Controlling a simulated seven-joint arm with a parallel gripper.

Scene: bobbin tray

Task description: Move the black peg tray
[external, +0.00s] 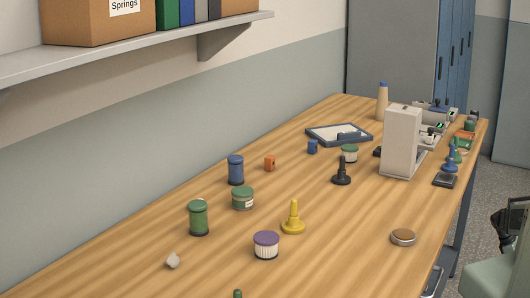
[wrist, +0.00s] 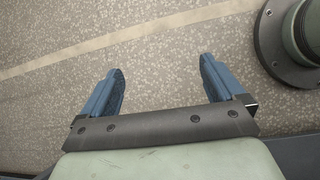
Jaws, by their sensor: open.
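A black stand with an upright peg (external: 342,173) is on the wooden table, left of the white box-shaped machine. A small flat black tray (external: 444,181) lies near the table's right edge, just in front of a blue peg-shaped piece (external: 451,162). I cannot tell which of these is the black peg tray. My gripper (wrist: 161,65) shows in the wrist view with its two blue fingers wide apart and nothing between them. It is over the speckled floor, away from the table things. No tray shows in the wrist view.
A white machine (external: 401,142) stands at the right. A dark-rimmed tray (external: 318,133) lies at the back. A yellow peg stand (external: 293,220), a purple-lidded tub (external: 266,246), green spools and a blue spool (external: 235,170) are spread about. The near right tabletop is mostly clear around a round brown-topped dish (external: 403,237).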

